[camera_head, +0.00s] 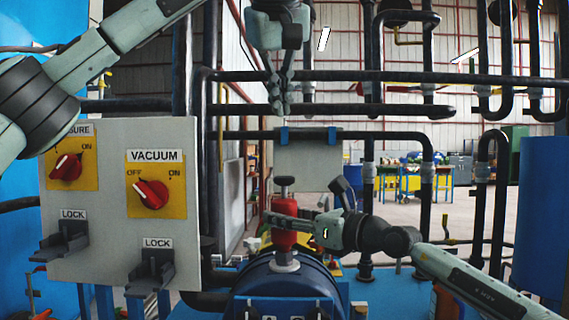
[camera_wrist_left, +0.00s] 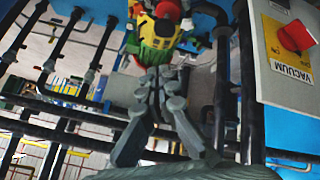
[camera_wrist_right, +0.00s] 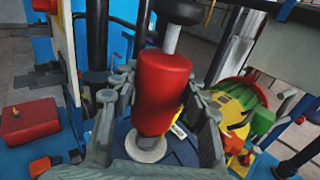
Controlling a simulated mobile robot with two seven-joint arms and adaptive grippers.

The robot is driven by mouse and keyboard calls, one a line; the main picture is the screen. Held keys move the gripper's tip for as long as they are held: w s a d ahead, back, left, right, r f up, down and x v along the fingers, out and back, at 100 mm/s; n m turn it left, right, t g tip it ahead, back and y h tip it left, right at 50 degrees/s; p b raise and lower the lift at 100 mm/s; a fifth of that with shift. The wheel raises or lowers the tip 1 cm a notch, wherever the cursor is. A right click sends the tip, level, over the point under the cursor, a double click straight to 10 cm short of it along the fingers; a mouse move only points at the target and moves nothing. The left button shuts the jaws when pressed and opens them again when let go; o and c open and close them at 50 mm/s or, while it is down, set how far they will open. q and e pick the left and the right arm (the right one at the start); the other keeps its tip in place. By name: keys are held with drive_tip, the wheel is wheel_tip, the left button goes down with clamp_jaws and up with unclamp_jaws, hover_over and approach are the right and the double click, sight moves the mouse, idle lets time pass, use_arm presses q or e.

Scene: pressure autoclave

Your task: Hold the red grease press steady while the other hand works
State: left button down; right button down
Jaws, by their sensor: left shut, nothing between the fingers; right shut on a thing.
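The red grease press (camera_head: 284,238) stands upright on top of the blue vessel (camera_head: 262,280), with a dark knob (camera_head: 284,184) above it. In the right wrist view the red press (camera_wrist_right: 163,88) stands between the fingers. My right gripper (camera_head: 290,225) reaches in from the right and is shut around the press body. It also shows in the right wrist view (camera_wrist_right: 165,115). My left gripper (camera_head: 279,105) hangs high above the press, pointing down, shut and empty, well apart from it. In the left wrist view my left gripper (camera_wrist_left: 155,85) has its fingertips together.
A grey control panel (camera_head: 110,245) with red VACUUM and pressure knobs and two LOCK levers stands at the left. Dark horizontal pipes (camera_head: 340,76) run behind and near my left gripper. A grey plate (camera_head: 308,160) hangs behind the press. A blue tank (camera_head: 541,215) is at the right.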

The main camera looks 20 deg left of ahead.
use_arm(q)
drive_tip(key=m, duration=0.3)
drive_tip(key=s+d+m+t, duration=0.1)
drive_tip(key=m, duration=0.1)
drive_tip(key=shift+s+m+y, duration=0.1)
drive_tip(key=shift+m+y, duration=0.2)
drive_tip(key=shift+f, duration=0.1)
hover_over(285, 178)
wheel_tip(285, 178, down, 7)
drive_tip(key=shift+a+f, duration=0.1)
drive_tip(key=shift+f, duration=0.1)
wheel_tip(285, 178, down, 2)
drive_tip(key=shift+f, duration=0.75)
drive_tip(key=shift+f, duration=1.35)
